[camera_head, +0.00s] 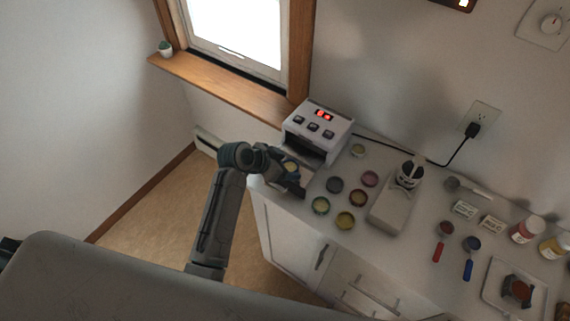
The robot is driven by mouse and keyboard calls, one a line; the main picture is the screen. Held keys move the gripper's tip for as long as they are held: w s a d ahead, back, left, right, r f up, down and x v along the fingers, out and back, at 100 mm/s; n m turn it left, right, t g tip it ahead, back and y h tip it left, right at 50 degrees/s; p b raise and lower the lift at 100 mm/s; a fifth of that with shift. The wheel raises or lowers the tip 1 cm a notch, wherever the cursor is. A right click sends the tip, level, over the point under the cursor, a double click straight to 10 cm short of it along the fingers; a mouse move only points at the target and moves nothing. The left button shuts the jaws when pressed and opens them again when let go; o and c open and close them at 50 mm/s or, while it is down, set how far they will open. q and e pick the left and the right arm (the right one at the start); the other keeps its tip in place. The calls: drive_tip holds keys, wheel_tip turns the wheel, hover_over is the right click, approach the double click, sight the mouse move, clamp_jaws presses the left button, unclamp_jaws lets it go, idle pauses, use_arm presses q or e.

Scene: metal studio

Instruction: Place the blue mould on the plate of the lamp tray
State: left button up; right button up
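The lamp (317,130), a white box with a red lit display and several dark buttons, stands at the back left of the worktop. My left gripper (289,174) is over the tray. My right gripper is not in view.
Red (441,241) and blue (470,257) handled tools lie further right, near a white tray (494,282).

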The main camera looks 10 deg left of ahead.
use_arm(q)
drive_tip(key=shift+s, duration=0.1)
drive_tip(key=shift+a+r, duration=0.1)
drive_tip(key=b+v, duration=0.2)
drive_tip(key=v, duration=0.9)
drive_tip(key=shift+r, duration=0.3)
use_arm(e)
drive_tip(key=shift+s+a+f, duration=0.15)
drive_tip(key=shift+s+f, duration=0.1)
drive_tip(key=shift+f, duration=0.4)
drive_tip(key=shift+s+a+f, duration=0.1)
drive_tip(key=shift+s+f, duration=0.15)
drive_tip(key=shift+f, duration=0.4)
use_arm(q)
drive_tip(key=shift+s+a, duration=0.1)
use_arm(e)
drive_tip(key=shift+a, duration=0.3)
